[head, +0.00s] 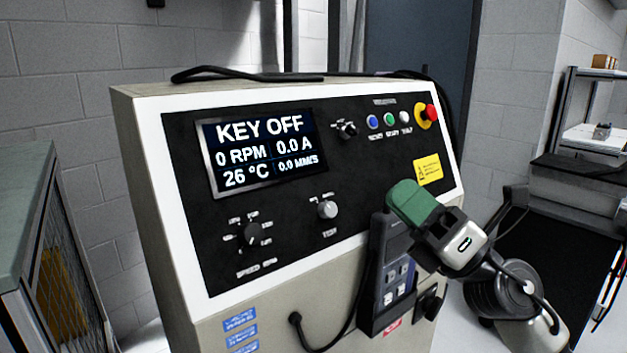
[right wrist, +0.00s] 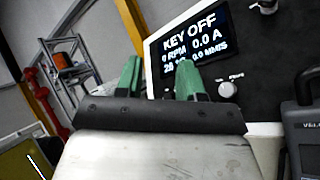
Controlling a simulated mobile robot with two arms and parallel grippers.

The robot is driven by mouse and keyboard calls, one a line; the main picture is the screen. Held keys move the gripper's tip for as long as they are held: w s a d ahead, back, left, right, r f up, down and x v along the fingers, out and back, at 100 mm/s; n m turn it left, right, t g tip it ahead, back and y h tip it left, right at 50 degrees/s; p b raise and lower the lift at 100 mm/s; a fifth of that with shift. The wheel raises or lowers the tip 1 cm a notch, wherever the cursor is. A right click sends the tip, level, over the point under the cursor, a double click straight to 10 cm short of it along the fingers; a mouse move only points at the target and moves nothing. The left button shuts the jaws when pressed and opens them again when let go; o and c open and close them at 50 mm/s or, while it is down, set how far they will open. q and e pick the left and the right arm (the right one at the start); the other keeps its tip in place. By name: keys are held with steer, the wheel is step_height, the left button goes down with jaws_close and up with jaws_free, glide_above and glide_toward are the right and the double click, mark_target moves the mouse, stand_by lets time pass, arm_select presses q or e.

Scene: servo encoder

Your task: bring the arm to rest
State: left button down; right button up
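My right gripper (head: 408,203) is in front of the lower right of the control panel in the head view, with its green fingers pointing up and left. In the right wrist view the two green fingers (right wrist: 158,78) stand apart with nothing between them. The control panel (head: 290,200) has a screen (head: 262,150) that reads KEY OFF, 0 RPM, 0.0 A and 26 °C. The screen also shows beyond the fingers in the right wrist view (right wrist: 200,45). My left gripper is in neither view.
A handheld device (head: 385,285) hangs on the cabinet front, close below and left of my right gripper, with a black cable (head: 345,325). A red stop button (head: 431,113) is above. A green-topped cabinet (head: 22,200) stands left, a shelf (head: 597,135) right.

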steer(key=d+f+m+t+h, duration=0.3)
steer(key=d+f+m+h, duration=0.2)
steer(key=f+m+h, duration=0.9)
steer(key=d+f+m+t+h, duration=0.4)
steer(key=f+m+h, duration=0.55)
steer(key=m, duration=0.85)
steer(key=s+f+m+g+y, duration=0.2)
steer(key=s+f+m+g, duration=0.6)
steer(key=s+f+g, duration=1.2)
steer(key=s+f+t, duration=0.2)
steer(key=s+f, duration=0.1)
steer(key=f, duration=1)
steer(key=s+f+t, duration=0.1)
steer(key=s+f, duration=0.1)
steer(key=f, duration=1.2)
steer(key=s+d+f+n+g+p, duration=0.1)
steer(key=s+d+f, duration=0.2)
steer(key=s+f, duration=1.3)
steer(key=shift+s, duration=0.35)
